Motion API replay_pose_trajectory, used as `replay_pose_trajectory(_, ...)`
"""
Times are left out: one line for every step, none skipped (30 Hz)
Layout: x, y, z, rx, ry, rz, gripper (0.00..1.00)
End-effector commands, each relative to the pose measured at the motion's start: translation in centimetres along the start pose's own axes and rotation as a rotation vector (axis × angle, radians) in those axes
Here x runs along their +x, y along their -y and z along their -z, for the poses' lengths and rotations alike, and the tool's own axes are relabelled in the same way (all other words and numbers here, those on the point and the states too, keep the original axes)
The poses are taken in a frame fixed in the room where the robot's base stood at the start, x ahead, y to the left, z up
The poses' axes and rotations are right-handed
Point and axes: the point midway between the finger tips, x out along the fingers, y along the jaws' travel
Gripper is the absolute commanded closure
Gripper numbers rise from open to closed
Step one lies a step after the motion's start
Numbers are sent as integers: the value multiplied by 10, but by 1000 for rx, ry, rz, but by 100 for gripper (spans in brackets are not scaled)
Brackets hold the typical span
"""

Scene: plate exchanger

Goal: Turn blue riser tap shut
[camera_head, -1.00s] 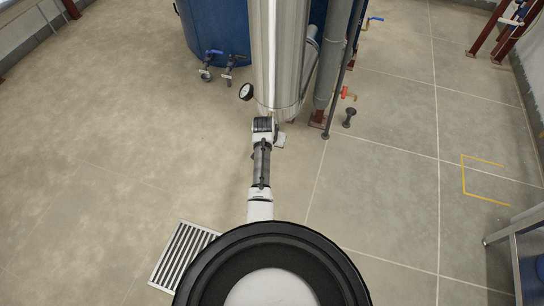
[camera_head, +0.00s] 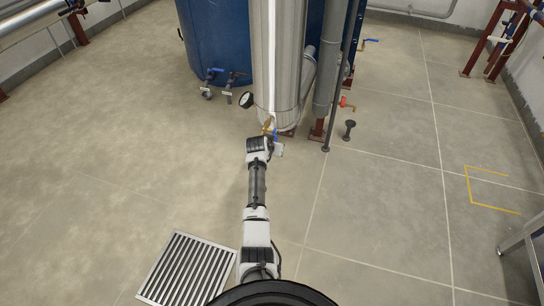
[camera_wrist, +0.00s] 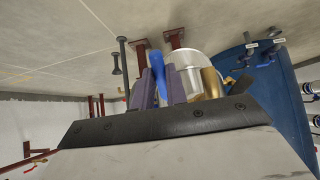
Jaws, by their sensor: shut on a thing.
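The blue riser tap has a blue lever (camera_head: 276,134) and a brass body (camera_head: 267,123) at the foot of a silver riser (camera_head: 278,65) in the head view. In the wrist view the blue lever (camera_wrist: 157,68) stands between the two purple fingers of my gripper (camera_wrist: 162,82). My gripper is shut on the lever. The brass body (camera_wrist: 211,82) and the silver riser (camera_wrist: 188,68) show just to the right of the fingers. The lower part of the lever is hidden behind the gripper body.
A round gauge (camera_head: 246,99) sticks out left of the riser. A blue tank (camera_head: 217,45) with small taps stands behind. A grey pipe (camera_head: 326,85) with a red-handled tap (camera_head: 345,103) and a short floor post (camera_head: 349,129) are to the right. A floor grate (camera_head: 188,268) lies front left.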

Motion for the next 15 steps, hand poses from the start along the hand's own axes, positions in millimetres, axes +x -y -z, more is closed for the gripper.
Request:
replay_pose_trajectory(4,0,1,1,-8,-1,100)
replay_pose_trajectory(4,0,2,1,-10,-1,100)
replay_pose_trajectory(5,1,2,1,-14,-1,100)
replay_pose_trajectory(5,1,3,1,-16,-1,100)
replay_pose_trajectory(6,1,4,2,-18,-1,100)
replay_pose_trajectory(6,1,5,2,-20,-1,100)
replay_pose_trajectory(6,2,5,2,-21,0,100)
replay_pose_trajectory(6,2,5,2,-22,0,100)
replay_pose_trajectory(6,2,6,2,-22,0,100)
replay_pose_trajectory(6,2,6,2,-23,0,100)
replay_pose_trajectory(6,2,6,2,-23,0,100)
replay_pose_trajectory(6,2,6,2,-23,0,100)
replay_pose_trajectory(6,2,6,2,-23,0,100)
replay_pose_trajectory(6,2,6,2,-23,0,100)
replay_pose_trajectory(6,2,6,2,-23,0,100)
